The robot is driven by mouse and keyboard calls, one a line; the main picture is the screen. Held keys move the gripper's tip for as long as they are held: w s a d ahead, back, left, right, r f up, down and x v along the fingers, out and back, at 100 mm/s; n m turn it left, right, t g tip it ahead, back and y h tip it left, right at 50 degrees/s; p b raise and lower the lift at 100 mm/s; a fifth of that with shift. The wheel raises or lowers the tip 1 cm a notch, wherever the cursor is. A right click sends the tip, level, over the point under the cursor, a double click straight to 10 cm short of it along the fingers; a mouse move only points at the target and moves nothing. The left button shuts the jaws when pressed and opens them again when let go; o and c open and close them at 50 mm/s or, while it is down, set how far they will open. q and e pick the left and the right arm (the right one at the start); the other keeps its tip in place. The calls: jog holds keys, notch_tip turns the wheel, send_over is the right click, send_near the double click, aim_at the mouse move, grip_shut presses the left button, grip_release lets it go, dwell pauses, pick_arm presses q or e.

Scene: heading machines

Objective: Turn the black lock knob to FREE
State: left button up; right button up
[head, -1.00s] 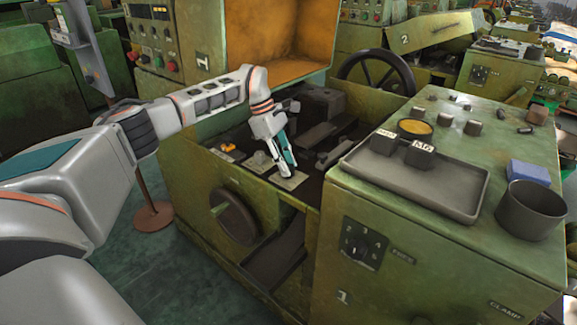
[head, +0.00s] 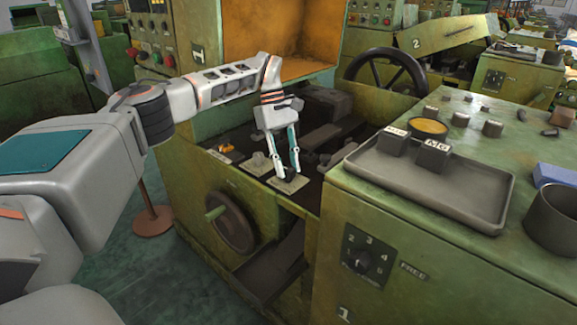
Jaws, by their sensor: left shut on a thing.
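My left gripper (head: 289,171) points down into the machine's recess, over a pale square plate (head: 299,184). Its fingers are shut on a small dark thing at the plate, which looks like the black lock knob (head: 288,173). The fingertips hide most of it, so I cannot read which way it points. A FREE label (head: 413,271) is on the green front panel at the right, beside a black numbered dial (head: 367,254). My right gripper is not in view.
A second plate with a grey knob (head: 258,161) and an orange part (head: 226,148) lie left of the gripper. A handwheel (head: 229,222) is on the front. A grey tray (head: 440,190) with marked blocks and a dark pot (head: 556,216) stand on the right-hand top.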

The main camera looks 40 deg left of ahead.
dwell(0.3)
pick_arm(q)
jog(key=o, duration=1.1)
jog(key=shift+v, duration=3.8)
